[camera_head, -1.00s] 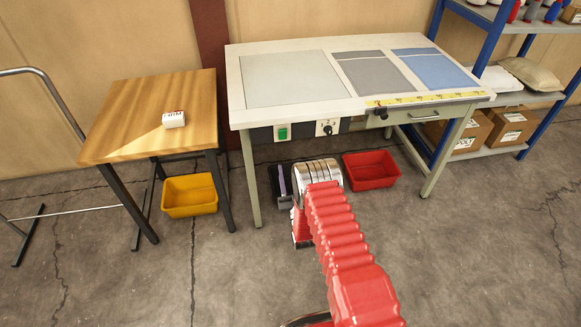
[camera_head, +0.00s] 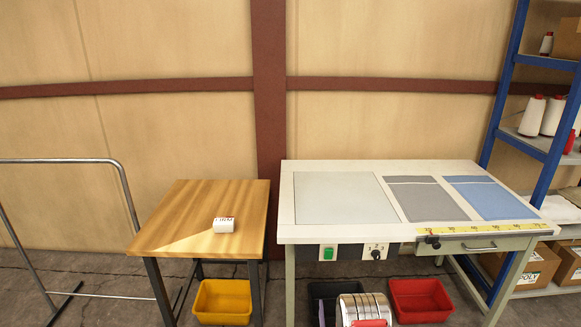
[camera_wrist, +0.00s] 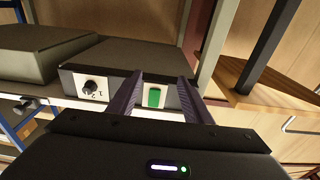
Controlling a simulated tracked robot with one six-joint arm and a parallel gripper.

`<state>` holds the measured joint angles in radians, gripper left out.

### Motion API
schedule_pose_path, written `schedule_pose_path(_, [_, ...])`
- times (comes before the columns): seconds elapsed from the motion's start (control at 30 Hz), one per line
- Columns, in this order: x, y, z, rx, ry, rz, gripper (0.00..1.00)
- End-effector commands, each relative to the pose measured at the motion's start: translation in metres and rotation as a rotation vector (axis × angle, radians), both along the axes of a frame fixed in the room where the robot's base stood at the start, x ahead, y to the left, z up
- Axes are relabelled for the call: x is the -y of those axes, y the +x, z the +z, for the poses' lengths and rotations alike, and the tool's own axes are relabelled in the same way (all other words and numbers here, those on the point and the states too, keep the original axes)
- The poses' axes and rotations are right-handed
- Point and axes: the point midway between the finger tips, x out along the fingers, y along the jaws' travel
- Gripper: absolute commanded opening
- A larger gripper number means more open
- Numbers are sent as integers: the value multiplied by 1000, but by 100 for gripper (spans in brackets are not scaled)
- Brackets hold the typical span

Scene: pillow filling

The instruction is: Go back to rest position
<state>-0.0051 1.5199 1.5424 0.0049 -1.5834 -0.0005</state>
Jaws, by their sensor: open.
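My gripper (camera_wrist: 160,78) is open and empty in the wrist view, its two dark fingers apart. Between and beyond the fingers shows the green button (camera_wrist: 154,97) on the white worktable's front panel, with a black dial (camera_wrist: 90,87) to its left; this view looks upside down. In the head view, only the silver and red part of my arm shows at the bottom edge, in front of the worktable; the gripper itself is not clear there. No contact between fingers and panel can be made out.
The white worktable (camera_head: 300,230) carries a grey cloth (camera_head: 421,200) and a blue cloth (camera_head: 490,190). Yellow (camera_head: 222,302) and red (camera_head: 420,300) bins, a blue shelf (camera_head: 520,125) and a metal rail (camera_head: 60,161) are around.

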Motion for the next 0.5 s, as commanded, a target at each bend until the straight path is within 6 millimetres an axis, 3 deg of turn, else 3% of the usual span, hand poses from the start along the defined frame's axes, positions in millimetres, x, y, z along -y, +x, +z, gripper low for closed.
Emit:
schedule_pose_path(0.1, [0, -12, -46, -179, 0, 0, 45])
schedule_pose_path(0.2, [0, -20, -72, -314, 0, 0, 45])
schedule_pose_path(0.37, [1, -32, -93, -508, 0, 0, 45])
schedule_pose_path(0.5, [1, -43, -95, -661, 0, 0, 45])
